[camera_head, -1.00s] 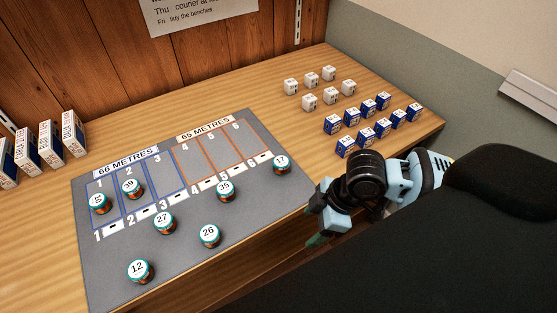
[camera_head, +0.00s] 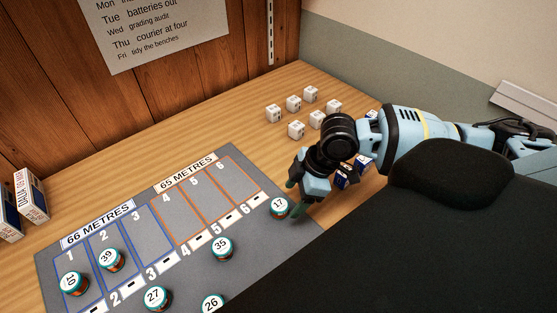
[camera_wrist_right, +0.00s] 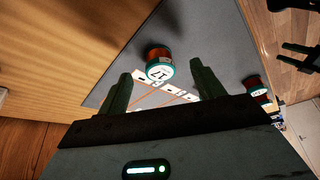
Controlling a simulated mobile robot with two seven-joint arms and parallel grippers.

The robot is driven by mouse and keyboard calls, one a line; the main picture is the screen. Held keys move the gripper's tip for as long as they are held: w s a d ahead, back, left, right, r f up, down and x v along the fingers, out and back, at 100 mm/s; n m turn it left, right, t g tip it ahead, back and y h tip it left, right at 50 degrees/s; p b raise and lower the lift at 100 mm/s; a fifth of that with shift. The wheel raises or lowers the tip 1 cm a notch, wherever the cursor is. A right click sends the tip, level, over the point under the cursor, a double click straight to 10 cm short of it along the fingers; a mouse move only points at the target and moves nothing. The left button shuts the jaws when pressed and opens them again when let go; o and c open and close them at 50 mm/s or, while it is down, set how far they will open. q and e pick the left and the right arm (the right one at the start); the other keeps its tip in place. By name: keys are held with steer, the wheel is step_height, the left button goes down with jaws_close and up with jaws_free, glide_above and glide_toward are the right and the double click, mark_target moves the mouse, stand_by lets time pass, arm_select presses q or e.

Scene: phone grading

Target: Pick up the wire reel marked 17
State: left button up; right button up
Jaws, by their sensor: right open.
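The wire reel marked 17 (camera_head: 279,207), with a white top, teal rim and copper winding, stands at the right edge of the grey mat (camera_head: 240,159). It also shows in the wrist view (camera_wrist_right: 160,66), its label inverted. My right gripper (camera_head: 295,198) is open and empty, close beside the reel on its right in the head view. In the wrist view the reel appears between the two spread green fingers (camera_wrist_right: 161,73); I see no contact. My left gripper is not in the head view; dark prongs at the wrist view's right edge may be it.
Reels marked 35 (camera_head: 221,249), 39 (camera_head: 109,259), 10 (camera_head: 74,283), 27 (camera_head: 156,298) and 26 (camera_head: 212,304) are on the mat. White cubes (camera_head: 293,103) and blue boxes (camera_head: 364,162) stand behind the right gripper. Upright boxes (camera_head: 31,196) are at left.

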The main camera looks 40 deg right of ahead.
mark_target(279, 204)
steer(key=shift+w+f, duration=0.15)
steer(key=f, duration=0.1)
steer(key=w+a+f, duration=0.1)
steer(key=a+f, duration=0.1)
steer(key=shift+w+a+f, duration=0.15)
steer(key=shift+w+a, duration=0.1)
steer(key=shift+w+a+f, duration=0.1)
steer(key=shift+f, duration=0.35)
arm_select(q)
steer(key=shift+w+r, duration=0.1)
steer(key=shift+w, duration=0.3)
arm_select(e)
steer(key=c, duration=1.1)
steer(key=shift+o, duration=0.2)
steer(key=shift+r, duration=0.1)
